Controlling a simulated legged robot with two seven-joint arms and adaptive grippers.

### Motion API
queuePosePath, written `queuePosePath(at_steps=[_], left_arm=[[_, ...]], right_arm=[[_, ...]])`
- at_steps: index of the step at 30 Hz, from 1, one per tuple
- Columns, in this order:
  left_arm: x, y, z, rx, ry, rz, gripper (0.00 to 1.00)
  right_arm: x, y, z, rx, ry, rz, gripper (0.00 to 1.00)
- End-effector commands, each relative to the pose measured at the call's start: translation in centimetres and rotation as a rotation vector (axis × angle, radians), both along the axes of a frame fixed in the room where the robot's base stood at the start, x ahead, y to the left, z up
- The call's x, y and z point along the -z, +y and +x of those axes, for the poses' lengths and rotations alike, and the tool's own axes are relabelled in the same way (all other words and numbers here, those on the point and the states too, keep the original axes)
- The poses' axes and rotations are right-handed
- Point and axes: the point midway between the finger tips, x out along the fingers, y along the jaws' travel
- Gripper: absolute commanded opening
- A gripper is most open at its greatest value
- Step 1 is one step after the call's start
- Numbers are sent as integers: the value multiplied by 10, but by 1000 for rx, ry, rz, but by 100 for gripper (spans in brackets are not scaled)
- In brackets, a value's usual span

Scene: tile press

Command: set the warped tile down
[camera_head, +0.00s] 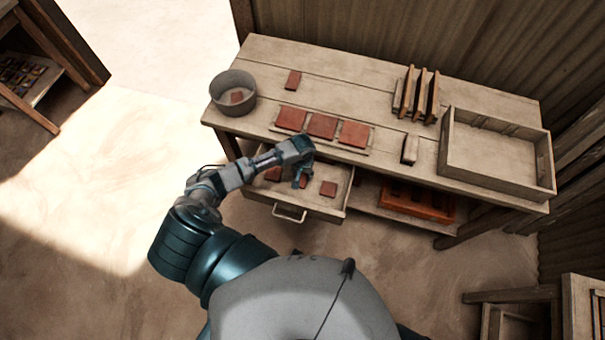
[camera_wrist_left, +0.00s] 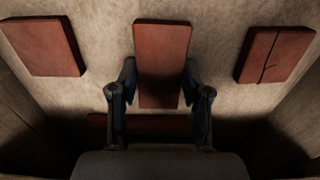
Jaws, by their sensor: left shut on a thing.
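My left gripper (camera_head: 303,181) reaches down into the open drawer (camera_head: 290,207) under the bench. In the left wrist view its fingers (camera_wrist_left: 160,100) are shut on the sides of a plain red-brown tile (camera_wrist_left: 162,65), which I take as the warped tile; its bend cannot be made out. Whether it touches the drawer floor is unclear. A plain tile (camera_wrist_left: 43,46) lies to its left and a cracked tile (camera_wrist_left: 273,54) to its right, both apart from it. The head view shows two drawer tiles, at the left (camera_head: 273,173) and right (camera_head: 328,188). My right gripper is out of view.
On the bench (camera_head: 385,165), a board (camera_head: 285,133) carries three red tiles (camera_head: 322,126). A round pot (camera_head: 233,92), a single tile (camera_head: 293,80), upright wooden boards (camera_head: 421,95) and an empty tray (camera_head: 495,160) stand around it. An orange-red crate (camera_head: 418,203) sits on the lower shelf.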

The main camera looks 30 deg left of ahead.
Motion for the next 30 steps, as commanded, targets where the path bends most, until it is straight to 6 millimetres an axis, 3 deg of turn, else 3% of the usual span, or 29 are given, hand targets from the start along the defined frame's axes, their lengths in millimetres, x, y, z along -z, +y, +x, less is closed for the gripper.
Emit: queuePosePath(at_steps=[1,2,4,5,17,30], left_arm=[[1,0,0,-1,0,0,9],[1,0,0,-1,0,0,52],[1,0,0,0,0,0,70],[1,0,0,0,0,0,72],[-7,0,0,0,-1,0,72],[-98,0,1,0,-3,-1,72]], right_arm=[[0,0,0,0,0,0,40],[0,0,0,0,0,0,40],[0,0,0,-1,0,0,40],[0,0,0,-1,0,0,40],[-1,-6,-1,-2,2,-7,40],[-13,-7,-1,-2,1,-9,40]])
